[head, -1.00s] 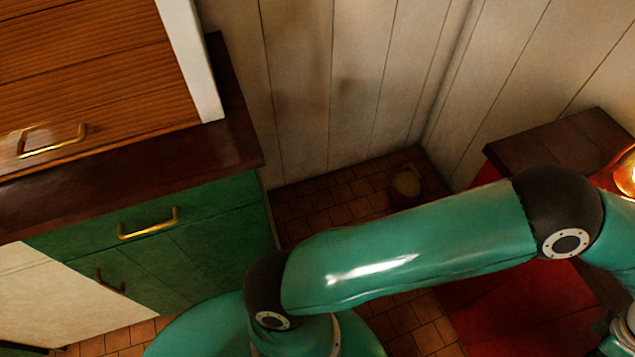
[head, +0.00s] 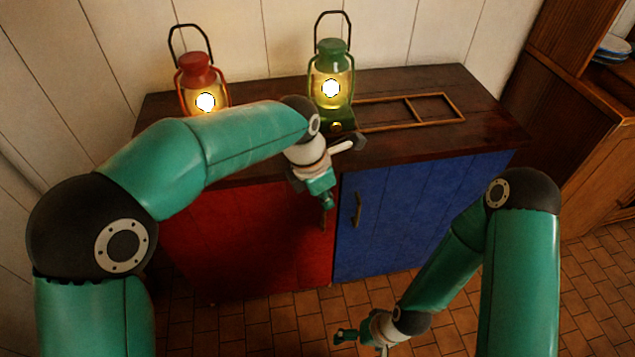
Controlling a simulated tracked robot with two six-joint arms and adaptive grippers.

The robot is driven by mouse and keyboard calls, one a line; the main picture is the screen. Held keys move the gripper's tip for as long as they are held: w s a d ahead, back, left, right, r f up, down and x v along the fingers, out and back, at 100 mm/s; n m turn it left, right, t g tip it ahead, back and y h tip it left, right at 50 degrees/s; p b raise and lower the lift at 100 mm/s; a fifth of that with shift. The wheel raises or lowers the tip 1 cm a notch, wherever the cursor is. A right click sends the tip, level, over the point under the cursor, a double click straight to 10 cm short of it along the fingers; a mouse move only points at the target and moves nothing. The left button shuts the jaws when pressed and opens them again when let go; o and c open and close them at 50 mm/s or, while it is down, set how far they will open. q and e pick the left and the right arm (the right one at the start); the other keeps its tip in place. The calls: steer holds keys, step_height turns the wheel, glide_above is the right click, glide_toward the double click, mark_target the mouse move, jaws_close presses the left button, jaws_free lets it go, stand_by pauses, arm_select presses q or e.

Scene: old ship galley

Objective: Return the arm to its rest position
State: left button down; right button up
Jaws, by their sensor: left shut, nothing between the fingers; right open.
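My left arm reaches in from the left. Its gripper (head: 327,202) is shut and empty, pointing down in front of the cabinet, near the line where the red door (head: 250,240) meets the blue door (head: 400,215). My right arm comes in from the right and bends down low. Its gripper (head: 360,343) is open and empty above the tiled floor, near the bottom edge of the view. Both cabinet doors look closed.
A lit red lantern (head: 197,68) and a lit green lantern (head: 335,60) stand on the dark wooden top. A flat wooden frame (head: 435,123) lies right of the green one. Wooden shelving (head: 590,140) holds plates (head: 612,47) at right. Tiled floor (head: 585,300) is clear.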

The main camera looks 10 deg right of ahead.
arm_select(q)
steer(key=s+a+f+n+g+p, duration=0.1)
steer(key=s+a+f+g+p, duration=0.15)
steer(key=a+f, duration=0.4)
steer(key=s+a+f+n+g+p, duration=0.1)
steer(key=s+a+f+n+p, duration=0.2)
steer(key=a, duration=0.6)
steer(key=s+a+f+m+t+p, duration=0.1)
steer(key=s+f+m, duration=0.4)
steer(key=m, duration=0.7)
steer(key=s+a+f+m+t+h+p, duration=0.1)
steer(key=s+a+f+m+t+p, duration=0.1)
steer(key=s+f+m, duration=0.4)
steer(key=s+m, duration=0.4)
steer(key=m, duration=0.1)
steer(key=shift+s+m, duration=0.2)
steer(key=shift+m, duration=0.2)
